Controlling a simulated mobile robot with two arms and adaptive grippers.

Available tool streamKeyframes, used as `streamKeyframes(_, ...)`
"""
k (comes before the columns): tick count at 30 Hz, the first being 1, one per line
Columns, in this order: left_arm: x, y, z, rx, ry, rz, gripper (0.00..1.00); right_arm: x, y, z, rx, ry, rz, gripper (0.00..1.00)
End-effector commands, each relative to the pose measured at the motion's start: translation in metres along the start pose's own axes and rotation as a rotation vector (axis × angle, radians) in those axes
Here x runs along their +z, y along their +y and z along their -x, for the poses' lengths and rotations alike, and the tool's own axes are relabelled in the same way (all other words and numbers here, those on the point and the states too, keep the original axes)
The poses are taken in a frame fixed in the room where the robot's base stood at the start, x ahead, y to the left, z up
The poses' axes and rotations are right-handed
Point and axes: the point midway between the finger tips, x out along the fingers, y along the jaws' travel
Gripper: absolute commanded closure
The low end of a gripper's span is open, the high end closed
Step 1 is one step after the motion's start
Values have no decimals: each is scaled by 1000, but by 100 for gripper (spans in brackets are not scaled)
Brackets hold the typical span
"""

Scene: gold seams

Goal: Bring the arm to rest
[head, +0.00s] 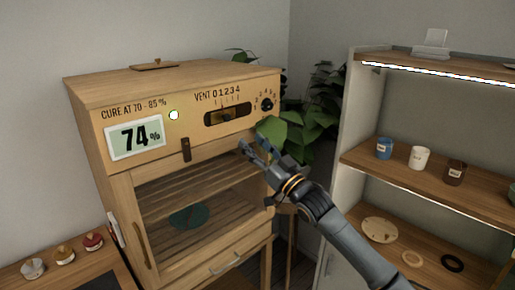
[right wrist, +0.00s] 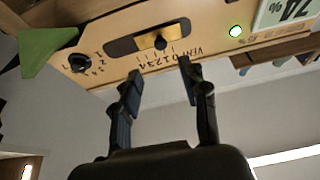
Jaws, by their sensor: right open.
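My right arm (head: 345,238) reaches in from the lower right in the head view. Its gripper (head: 256,147) is open and empty, in front of the wooden curing cabinet (head: 165,84), just below the vent slider (head: 228,115). In the right wrist view the two fingers (right wrist: 157,78) stand apart with nothing between them. The vent slot (right wrist: 150,40) and the knob (right wrist: 80,62) show upside down beyond them. The cabinet's display (head: 135,137) reads 74%, and a green light (head: 174,115) is lit beside it. My left gripper is not in view.
A dark green round piece (head: 189,216) lies on the cabinet's slatted rack. A shelf unit (head: 345,130) on the right holds several cups. A plant (head: 290,135) stands behind the gripper. Small jars (head: 65,254) stand on a bench at the lower left.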

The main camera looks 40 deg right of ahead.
Motion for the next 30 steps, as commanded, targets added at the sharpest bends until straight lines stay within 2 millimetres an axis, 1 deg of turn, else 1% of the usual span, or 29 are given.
streamKeyframes(3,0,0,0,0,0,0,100,0,0,9,0,0,0,56)
streamKeyframes(6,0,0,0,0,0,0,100,0,0,12,-1,1,-1,56)
streamKeyframes(23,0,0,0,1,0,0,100,1,0,12,1,-1,-1,56)
streamKeyframes(26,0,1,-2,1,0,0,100,18,5,16,16,-28,-2,56)
streamKeyframes(29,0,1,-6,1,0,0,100,63,16,26,53,-99,-5,56)
streamKeyframes(30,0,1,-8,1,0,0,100,87,20,33,72,-140,-4,56)
